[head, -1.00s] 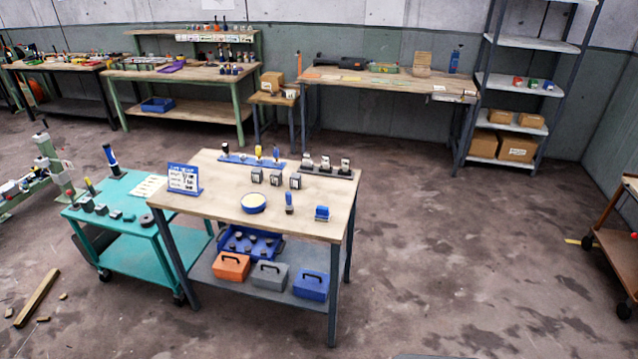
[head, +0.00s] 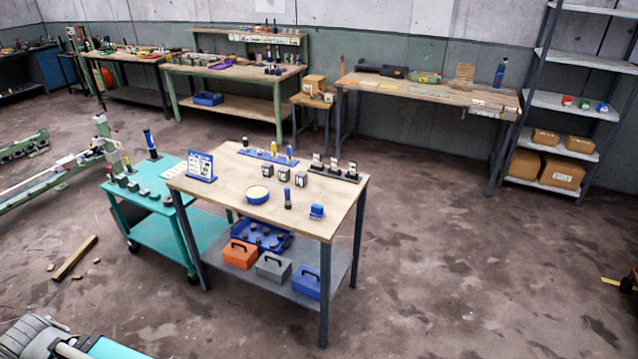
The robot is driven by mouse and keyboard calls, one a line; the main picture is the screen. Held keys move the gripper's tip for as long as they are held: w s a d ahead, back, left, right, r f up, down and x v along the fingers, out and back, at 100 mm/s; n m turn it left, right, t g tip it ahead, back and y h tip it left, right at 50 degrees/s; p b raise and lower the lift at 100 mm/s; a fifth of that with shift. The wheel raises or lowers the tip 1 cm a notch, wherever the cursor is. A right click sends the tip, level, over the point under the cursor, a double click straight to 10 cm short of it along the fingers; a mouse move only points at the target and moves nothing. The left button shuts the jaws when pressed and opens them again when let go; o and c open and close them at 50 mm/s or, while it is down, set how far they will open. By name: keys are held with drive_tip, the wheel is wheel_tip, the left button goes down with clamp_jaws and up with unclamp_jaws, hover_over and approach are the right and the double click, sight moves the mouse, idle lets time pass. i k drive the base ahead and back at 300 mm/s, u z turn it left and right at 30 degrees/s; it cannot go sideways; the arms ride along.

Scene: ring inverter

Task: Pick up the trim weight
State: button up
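I cannot tell for sure which object is the trim weight. Several small dark grey blocks stand in a row on the teal cart (head: 165,222). Three dark blocks with pale labels (head: 284,174) stand in the middle of the wooden-topped table (head: 225,200). A blue tray (head: 275,247) with several small dark pieces sits on that table's lower shelf. My gripper is not in view; only what looks like part of my arm shows at the bottom left corner.
The table also bears a blue bowl (head: 258,196), a blue-framed card (head: 200,166) and two tool racks. Orange, grey and blue boxes (head: 310,284) line its lower shelf. A wooden bar (head: 74,258) lies on the floor at left.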

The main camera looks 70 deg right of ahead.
sight(301, 177)
drive_tip(key=k, duration=0.95)
drive_tip(key=z, duration=2.5)
drive_tip(key=i, duration=0.7)
drive_tip(key=z, duration=0.1)
